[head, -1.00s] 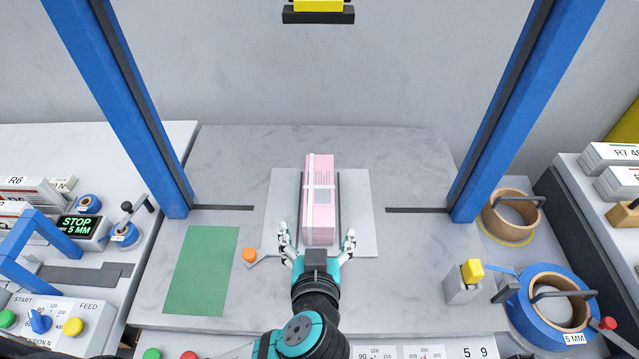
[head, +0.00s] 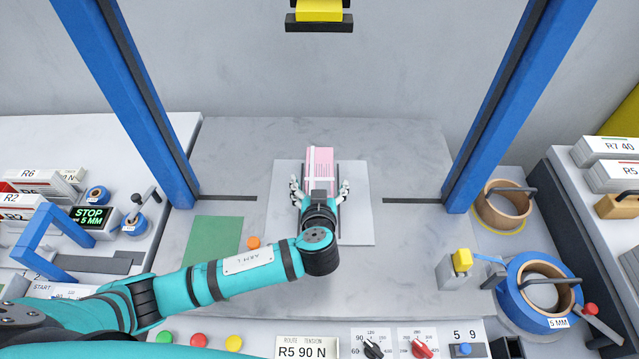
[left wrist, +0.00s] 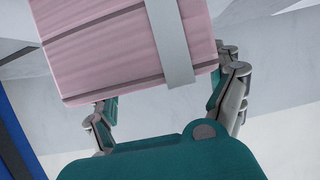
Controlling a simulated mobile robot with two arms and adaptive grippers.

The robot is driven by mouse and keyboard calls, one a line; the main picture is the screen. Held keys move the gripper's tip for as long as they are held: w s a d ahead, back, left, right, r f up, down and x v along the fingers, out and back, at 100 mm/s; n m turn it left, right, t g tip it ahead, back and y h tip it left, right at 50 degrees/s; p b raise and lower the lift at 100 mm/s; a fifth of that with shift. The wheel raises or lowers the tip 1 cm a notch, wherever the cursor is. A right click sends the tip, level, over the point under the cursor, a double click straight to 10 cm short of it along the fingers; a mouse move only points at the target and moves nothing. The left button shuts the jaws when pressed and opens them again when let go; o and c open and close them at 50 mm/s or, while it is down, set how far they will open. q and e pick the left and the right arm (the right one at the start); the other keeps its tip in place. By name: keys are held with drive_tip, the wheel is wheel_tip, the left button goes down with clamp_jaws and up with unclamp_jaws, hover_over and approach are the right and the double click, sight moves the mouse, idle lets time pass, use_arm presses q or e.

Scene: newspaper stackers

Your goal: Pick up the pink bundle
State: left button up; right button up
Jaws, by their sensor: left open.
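The pink bundle (head: 321,160) lies on the light grey plate (head: 355,228) in the middle of the table, with a pale strap around it. Its near part is hidden behind my left gripper in the head view. My left gripper (head: 320,188) is open, with one finger to the left and one to the right of the bundle. In the left wrist view the bundle (left wrist: 110,55) and its strap fill the top, between and beyond the open fingers (left wrist: 165,100). I cannot tell whether the fingers touch it. My right gripper is not in view.
Blue posts (head: 145,95) (head: 497,100) stand on both sides of the table. A green mat (head: 212,243) and an orange knob (head: 253,242) are at the left. Tape rolls (head: 502,208) (head: 515,290) sit at the right. A control panel with knobs (head: 373,348) runs along the front.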

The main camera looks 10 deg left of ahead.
use_arm(q)
drive_tip(key=shift+x, duration=0.75)
drive_tip(key=c, duration=1.7)
drive_tip(key=shift+r, duration=0.15)
drive_tip(key=shift+c, duration=0.3)
